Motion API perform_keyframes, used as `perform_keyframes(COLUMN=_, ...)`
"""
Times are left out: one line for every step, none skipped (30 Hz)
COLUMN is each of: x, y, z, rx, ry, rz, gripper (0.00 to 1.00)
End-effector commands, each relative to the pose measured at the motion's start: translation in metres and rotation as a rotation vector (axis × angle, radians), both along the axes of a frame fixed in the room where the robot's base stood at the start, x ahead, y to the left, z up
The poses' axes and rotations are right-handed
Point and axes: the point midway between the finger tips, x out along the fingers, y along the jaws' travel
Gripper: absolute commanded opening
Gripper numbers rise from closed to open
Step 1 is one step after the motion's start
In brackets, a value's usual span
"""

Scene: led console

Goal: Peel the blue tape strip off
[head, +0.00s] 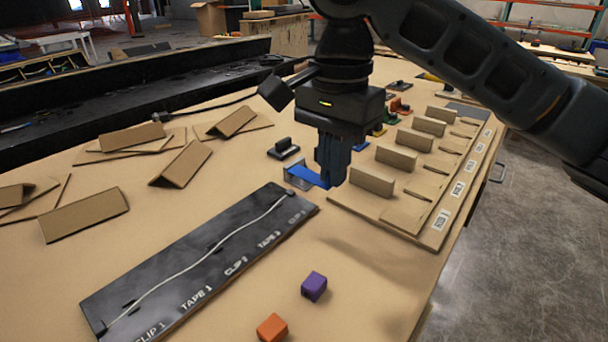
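The blue tape strip (309,177) lies at a small grey holder (296,183) just beyond the far right end of the black board. Its right end runs up to my gripper's fingers and is partly hidden there. My gripper (333,180) points down, with its fingertips beside or in front of the strip. The fingers look close together, but I cannot tell whether they pinch the strip. The black board (180,262) carries a white cable (205,256) along its length and labels for clips and tapes.
A purple block (314,286) and an orange block (272,328) sit at the front. A small black piece (283,149) stands behind the holder. A cardboard rack with upright dividers (372,181) is to the right. Folded cardboard pieces (181,164) lie left. Bare table lies around the blocks.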

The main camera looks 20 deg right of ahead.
Motion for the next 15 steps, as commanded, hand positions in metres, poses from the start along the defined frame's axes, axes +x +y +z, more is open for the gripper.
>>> perform_keyframes(x=-0.001, y=-0.003, z=0.003, rx=-0.001, ry=-0.001, rz=-0.001, gripper=0.0)
perform_keyframes(x=-0.002, y=-0.004, z=0.005, rx=0.0, ry=0.0, rz=-0.001, gripper=0.0)
perform_keyframes(x=-0.002, y=-0.005, z=0.007, rx=0.0, ry=0.0, rz=0.0, gripper=0.0)
perform_keyframes(x=-0.003, y=-0.005, z=0.009, rx=-0.001, ry=0.001, rz=0.0, gripper=0.0)
perform_keyframes(x=-0.003, y=-0.005, z=0.01, rx=0.0, ry=0.001, rz=0.0, gripper=0.0)
perform_keyframes(x=-0.003, y=-0.006, z=0.013, rx=0.0, ry=0.001, rz=0.001, gripper=0.0)
perform_keyframes(x=-0.003, y=-0.006, z=0.014, rx=0.0, ry=0.001, rz=0.001, gripper=0.0)
perform_keyframes(x=-0.003, y=-0.006, z=0.016, rx=0.0, ry=0.001, rz=0.001, gripper=0.0)
perform_keyframes(x=-0.003, y=-0.006, z=0.017, rx=0.0, ry=0.001, rz=0.0, gripper=0.0)
perform_keyframes(x=-0.003, y=-0.006, z=0.019, rx=0.0, ry=0.001, rz=0.0, gripper=0.0)
perform_keyframes(x=-0.003, y=-0.006, z=0.02, rx=0.001, ry=0.001, rz=0.0, gripper=0.0)
perform_keyframes(x=-0.003, y=-0.006, z=0.022, rx=0.001, ry=0.001, rz=0.0, gripper=0.0)
perform_keyframes(x=-0.003, y=-0.005, z=0.023, rx=0.0, ry=0.001, rz=0.0, gripper=0.0)
perform_keyframes(x=-0.003, y=-0.005, z=0.024, rx=0.0, ry=0.001, rz=0.0, gripper=0.0)
perform_keyframes(x=-0.003, y=-0.005, z=0.026, rx=0.001, ry=0.002, rz=0.0, gripper=0.0)
